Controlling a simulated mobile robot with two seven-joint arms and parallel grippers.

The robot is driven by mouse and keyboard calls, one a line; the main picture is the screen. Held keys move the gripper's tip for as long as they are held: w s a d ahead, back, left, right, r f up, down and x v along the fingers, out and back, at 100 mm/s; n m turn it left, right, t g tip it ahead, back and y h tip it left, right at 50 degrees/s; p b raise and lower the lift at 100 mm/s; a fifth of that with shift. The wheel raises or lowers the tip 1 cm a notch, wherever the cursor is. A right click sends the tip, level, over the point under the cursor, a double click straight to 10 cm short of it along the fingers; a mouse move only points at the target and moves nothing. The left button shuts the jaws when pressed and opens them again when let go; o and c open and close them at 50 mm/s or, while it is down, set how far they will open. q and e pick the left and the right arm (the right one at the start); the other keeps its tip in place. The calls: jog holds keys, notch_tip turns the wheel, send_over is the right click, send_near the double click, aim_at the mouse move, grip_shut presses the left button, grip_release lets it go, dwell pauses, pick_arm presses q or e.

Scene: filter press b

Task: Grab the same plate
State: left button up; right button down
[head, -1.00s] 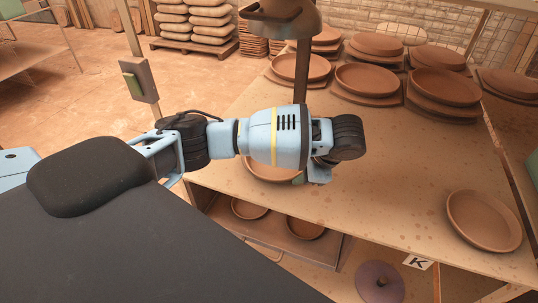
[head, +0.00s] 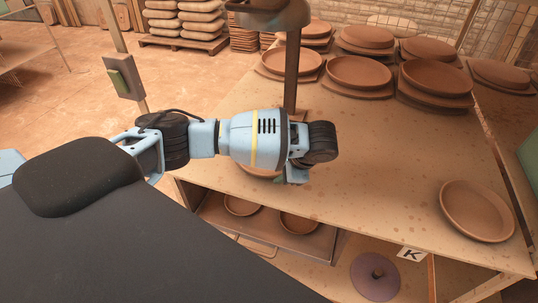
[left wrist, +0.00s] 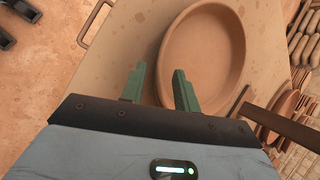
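A brown clay plate (head: 258,172) lies on the table, mostly hidden under my left arm in the head view. In the left wrist view the plate (left wrist: 205,50) shows as a round dish with a raised rim. My left gripper (left wrist: 158,82) is open, with its two green fingers apart at the plate's near rim. The rim's edge appears between the fingertips, one finger over bare table and one over the plate. I cannot tell whether they touch it. In the head view the left fingertips are mostly hidden behind the wrist. My right gripper is not in view.
Another plate (head: 477,211) lies alone at the table's right. Several plates on boards (head: 360,72) fill the back. A metal post (head: 291,70) stands just behind my left wrist. A lower shelf holds two dishes (head: 299,223). The table's middle is clear.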

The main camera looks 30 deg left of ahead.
pick_arm(q)
jog(key=shift+x, duration=1.05)
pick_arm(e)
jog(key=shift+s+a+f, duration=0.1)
pick_arm(q)
jog(key=shift+r, duration=0.1)
grip_shut()
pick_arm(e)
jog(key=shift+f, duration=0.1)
pick_arm(q)
jog(key=shift+r, duration=0.1)
